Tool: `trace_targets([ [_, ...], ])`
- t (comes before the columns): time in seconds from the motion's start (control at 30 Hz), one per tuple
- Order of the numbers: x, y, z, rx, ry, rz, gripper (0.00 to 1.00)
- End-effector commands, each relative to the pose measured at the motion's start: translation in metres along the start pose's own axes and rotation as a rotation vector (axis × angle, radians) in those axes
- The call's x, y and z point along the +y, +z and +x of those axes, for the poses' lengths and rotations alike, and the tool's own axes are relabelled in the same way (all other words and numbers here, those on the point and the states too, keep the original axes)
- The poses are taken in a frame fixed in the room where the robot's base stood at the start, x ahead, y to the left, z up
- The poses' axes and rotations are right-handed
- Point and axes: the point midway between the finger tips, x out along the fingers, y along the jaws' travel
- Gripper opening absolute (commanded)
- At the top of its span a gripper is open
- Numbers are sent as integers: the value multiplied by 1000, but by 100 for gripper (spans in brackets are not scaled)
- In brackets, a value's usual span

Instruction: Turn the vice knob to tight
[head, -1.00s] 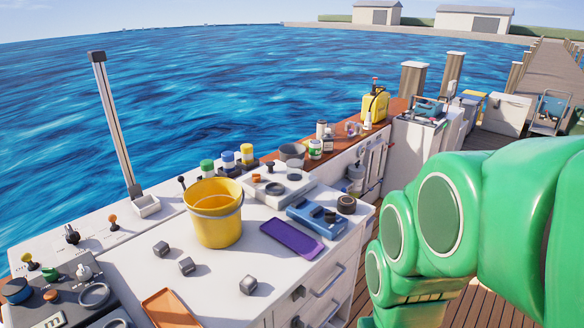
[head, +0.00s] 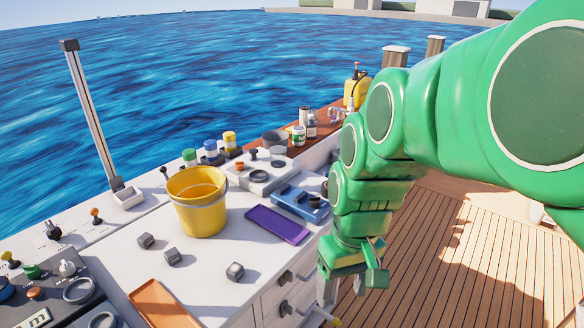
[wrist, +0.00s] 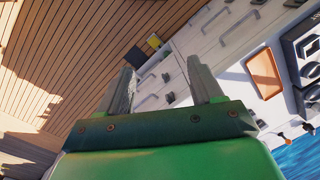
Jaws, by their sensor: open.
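A blue vice-like block (head: 298,201) lies on the white counter, right of the purple tray. A small black knob (head: 314,201) shows at its right end; its turn setting is too small to read. My gripper (head: 342,290) hangs beside the counter's drawer front, in front of and below the blue block, fingers pointing down. It is open and empty. In the wrist view my two fingers (wrist: 160,70) stand apart over the deck and drawer front. The blue block cannot be made out in the wrist view.
A yellow bucket (head: 198,208), a purple tray (head: 277,224), several grey cubes (head: 235,271) and an orange tray (head: 160,304) are on the counter. Drawer handles (head: 286,278) stick out near my gripper. The wooden deck (head: 450,250) at right is open.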

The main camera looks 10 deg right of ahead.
Motion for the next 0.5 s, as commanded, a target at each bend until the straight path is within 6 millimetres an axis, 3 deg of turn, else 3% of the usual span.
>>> trace_targets([
  [0.5,21,-146,-12,126,-68,-242,66],
])
